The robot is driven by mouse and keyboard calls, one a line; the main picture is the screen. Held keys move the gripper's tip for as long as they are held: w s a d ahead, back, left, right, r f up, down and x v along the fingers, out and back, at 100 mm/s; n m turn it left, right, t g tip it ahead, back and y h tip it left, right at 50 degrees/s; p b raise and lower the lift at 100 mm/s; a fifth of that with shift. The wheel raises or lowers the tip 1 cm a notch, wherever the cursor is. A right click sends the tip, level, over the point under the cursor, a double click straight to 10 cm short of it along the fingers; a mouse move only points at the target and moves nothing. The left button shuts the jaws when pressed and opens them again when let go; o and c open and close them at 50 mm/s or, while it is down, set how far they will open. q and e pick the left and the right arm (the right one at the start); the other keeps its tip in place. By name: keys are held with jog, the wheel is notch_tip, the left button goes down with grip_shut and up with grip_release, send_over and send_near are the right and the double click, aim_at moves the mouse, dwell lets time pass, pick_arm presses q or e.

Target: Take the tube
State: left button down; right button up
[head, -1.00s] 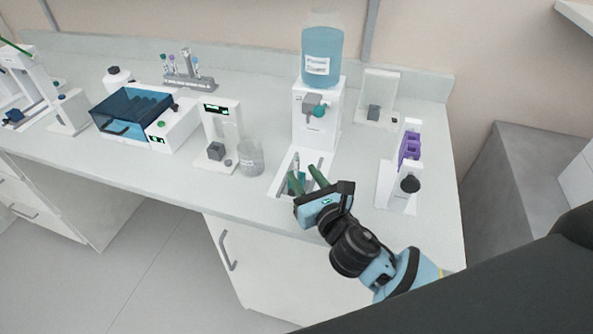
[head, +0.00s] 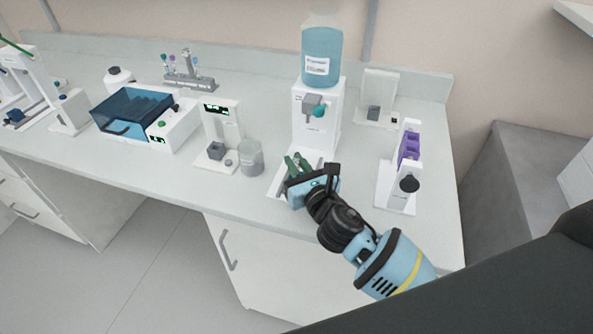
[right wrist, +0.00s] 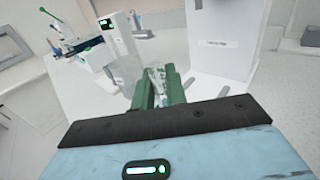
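The tube (right wrist: 157,76) is a slim, clear, pale piece in the right wrist view, seen between the two green fingers of my right gripper (right wrist: 159,90). The fingers are close together with the tube in the narrow gap, and they appear shut on it. Its lower part is hidden by the fingers and the gripper body. In the head view my right gripper (head: 297,163) is over the white tray (head: 276,190) in front of the water dispenser, and the tube cannot be made out there. My left gripper is not in view.
The water dispenser (head: 318,118) stands just behind my right gripper. A glass beaker (head: 251,158) and a white stand (head: 222,135) are to the left. The bench edge runs below my gripper.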

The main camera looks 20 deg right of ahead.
grip_shut()
jog(key=shift+r, duration=0.1)
notch_tip(320, 180, up, 10)
jog(key=shift+f+p, duration=0.1)
jog(key=shift+p, duration=0.25)
